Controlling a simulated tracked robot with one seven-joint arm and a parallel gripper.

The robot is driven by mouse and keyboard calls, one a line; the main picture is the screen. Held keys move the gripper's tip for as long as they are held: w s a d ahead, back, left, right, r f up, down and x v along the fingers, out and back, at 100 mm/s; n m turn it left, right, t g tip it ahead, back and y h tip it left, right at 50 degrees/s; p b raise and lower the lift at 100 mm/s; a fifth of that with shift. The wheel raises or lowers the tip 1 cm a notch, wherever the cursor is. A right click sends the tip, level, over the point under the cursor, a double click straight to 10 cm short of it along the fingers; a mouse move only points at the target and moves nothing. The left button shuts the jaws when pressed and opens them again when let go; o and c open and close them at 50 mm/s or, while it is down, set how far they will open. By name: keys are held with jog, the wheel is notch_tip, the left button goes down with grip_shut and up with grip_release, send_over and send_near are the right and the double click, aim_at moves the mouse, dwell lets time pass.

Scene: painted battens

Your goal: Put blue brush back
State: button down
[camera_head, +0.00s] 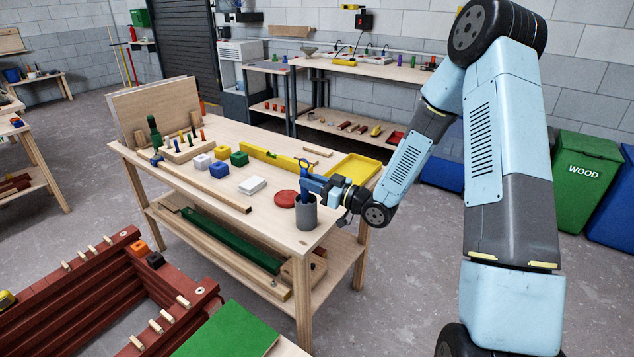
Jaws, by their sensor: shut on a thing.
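The blue brush (304,195) is upright above the grey cup (306,214) at the near right corner of the workbench. My gripper (309,182) reaches in from the right and is shut on the blue brush. The brush's lower end is at the cup's mouth. I cannot tell how far inside it is, because the cup wall and the small size hide it.
A red disc (285,198) lies close left of the cup. A white block (252,185), several coloured cubes, a yellow level (272,157) and a yellow tray (355,168) are on the workbench (220,203). A peg rack (187,150) stands further left.

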jog(key=shift+f, duration=0.1)
jog(key=c, duration=1)
grip_release()
jog(key=v, duration=1.2)
